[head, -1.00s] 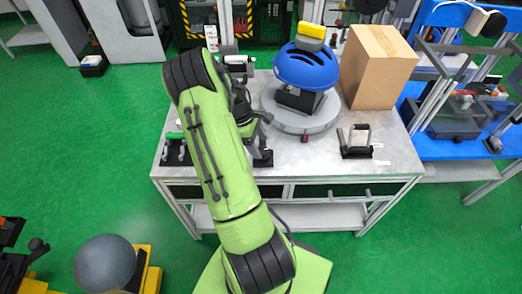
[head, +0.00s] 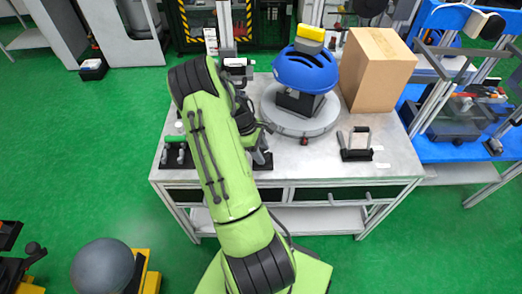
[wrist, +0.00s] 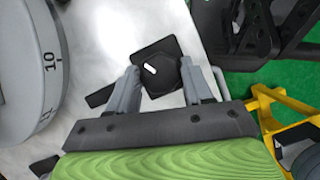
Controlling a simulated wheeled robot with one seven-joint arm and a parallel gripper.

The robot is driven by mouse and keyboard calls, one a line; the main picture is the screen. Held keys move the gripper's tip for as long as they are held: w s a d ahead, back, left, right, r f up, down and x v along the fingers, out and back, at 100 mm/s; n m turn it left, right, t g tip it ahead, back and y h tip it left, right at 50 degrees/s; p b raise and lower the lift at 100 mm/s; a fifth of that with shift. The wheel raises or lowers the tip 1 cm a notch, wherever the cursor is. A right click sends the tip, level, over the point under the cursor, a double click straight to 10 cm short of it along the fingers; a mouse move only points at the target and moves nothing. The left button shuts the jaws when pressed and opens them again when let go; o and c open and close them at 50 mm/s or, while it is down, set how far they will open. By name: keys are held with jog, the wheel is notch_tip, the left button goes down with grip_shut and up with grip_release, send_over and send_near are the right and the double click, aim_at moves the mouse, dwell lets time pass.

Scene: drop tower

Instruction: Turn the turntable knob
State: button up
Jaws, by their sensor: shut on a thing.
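The turntable is a grey disc (head: 290,123) on the bench, with a blue helmet (head: 305,72) on a black block on top. Its numbered rim (wrist: 28,70) shows at the left of the wrist view. The knob (wrist: 160,72) is black and many-sided with a white line, set on a dark square plate. My gripper (wrist: 163,80) is shut on the knob, one grey finger on each side. In the head view my green arm hides the knob and most of the gripper.
A cardboard box (head: 376,72) stands right of the turntable. A black fixture with a U-shaped handle (head: 355,153) sits at the bench's front right. Green-topped parts (head: 174,150) lie left of my arm. A yellow frame (wrist: 275,110) shows beyond the bench.

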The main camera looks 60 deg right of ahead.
jog(key=shift+m, duration=0.4)
jog(key=shift+d+m+y, duration=0.15)
jog(key=shift+m+y, duration=0.85)
jog(key=shift+m, duration=1.4)
jog(key=o, duration=1)
jog(key=shift+r, duration=0.1)
jog(key=p+v, duration=0.3)
jog(key=v, duration=1.2)
jog(key=shift+d+r+p, duration=0.15)
jog(key=shift+r+p, duration=0.1)
jog(key=shift+p, duration=0.05)
